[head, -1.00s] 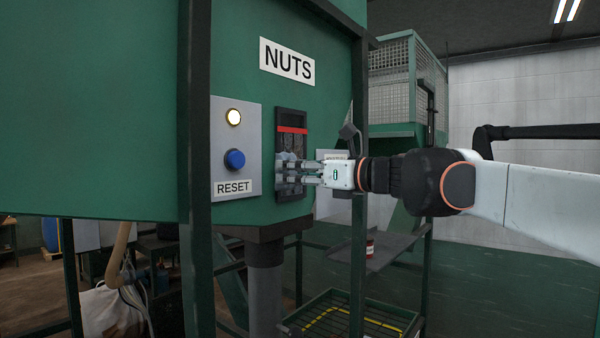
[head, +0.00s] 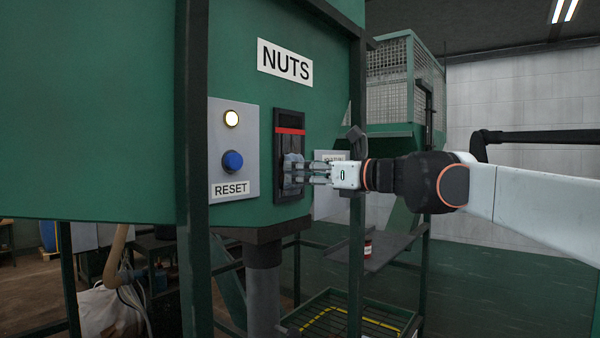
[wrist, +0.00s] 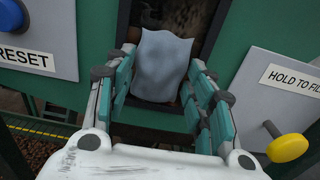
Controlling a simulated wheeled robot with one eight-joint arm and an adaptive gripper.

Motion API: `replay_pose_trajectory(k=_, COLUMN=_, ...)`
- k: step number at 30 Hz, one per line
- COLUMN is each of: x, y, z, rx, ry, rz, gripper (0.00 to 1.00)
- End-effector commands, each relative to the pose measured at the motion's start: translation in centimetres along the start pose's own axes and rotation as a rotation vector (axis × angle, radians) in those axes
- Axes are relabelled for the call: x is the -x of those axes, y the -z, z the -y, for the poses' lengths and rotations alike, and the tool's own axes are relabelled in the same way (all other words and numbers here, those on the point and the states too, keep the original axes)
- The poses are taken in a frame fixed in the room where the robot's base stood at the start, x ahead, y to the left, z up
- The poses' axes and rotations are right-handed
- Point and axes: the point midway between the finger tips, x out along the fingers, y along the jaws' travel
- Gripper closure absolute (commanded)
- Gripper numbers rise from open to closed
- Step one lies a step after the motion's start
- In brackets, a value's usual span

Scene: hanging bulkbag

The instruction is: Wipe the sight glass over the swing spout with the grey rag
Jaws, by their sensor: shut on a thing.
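The sight glass (head: 290,130) is a dark upright window in a black frame with a red line across it, on the green hopper under the NUTS sign. My gripper (head: 300,172) is at its lower part and shut on the grey rag (head: 291,166). In the wrist view the rag (wrist: 162,66) stands between the fingers of my gripper (wrist: 165,88), in front of the window's lower part. Nuts or dark smears show behind the glass (wrist: 178,14) above the rag. I cannot tell how firmly the rag touches the glass.
A panel with a lit lamp (head: 231,118) and a blue RESET button (head: 232,161) is left of the glass. A yellow knob (wrist: 287,148) sits below the HOLD TO FILL label on the right. A dark frame post (head: 357,200) stands close by my gripper.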

Motion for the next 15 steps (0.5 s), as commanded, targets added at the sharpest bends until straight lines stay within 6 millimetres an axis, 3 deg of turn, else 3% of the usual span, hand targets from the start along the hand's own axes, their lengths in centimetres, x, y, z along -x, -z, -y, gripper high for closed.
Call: replay_pose_trajectory(k=15, x=-0.2, y=-0.1, z=3.3, rx=0.000, ry=0.001, rz=0.000, gripper=0.70)
